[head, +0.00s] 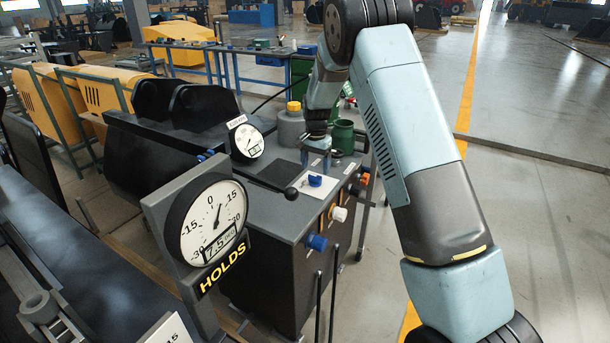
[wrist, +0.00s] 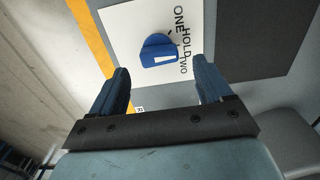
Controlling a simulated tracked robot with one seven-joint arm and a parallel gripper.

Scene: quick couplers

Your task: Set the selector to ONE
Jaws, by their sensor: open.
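The selector is a blue knob (wrist: 158,50) with a white mark, on a white plate (wrist: 125,28) lettered ONE, HOLD and TWO. The white mark faces the lettered side, toward HOLD or TWO; I cannot tell which exactly. In the head view the knob (head: 315,180) sits on the machine's top near its front edge. My gripper (wrist: 162,70) is open and empty, with its two blue fingers spread on either side of the knob's line and apart from it. In the head view my gripper (head: 316,160) hangs just behind the knob.
A large dial (head: 213,222) marked HOLDS stands at the front left. A smaller gauge (head: 246,140) stands behind. A grey jug (head: 291,128) and green canister (head: 343,138) stand near my gripper. Coloured couplers (head: 338,213) line the front.

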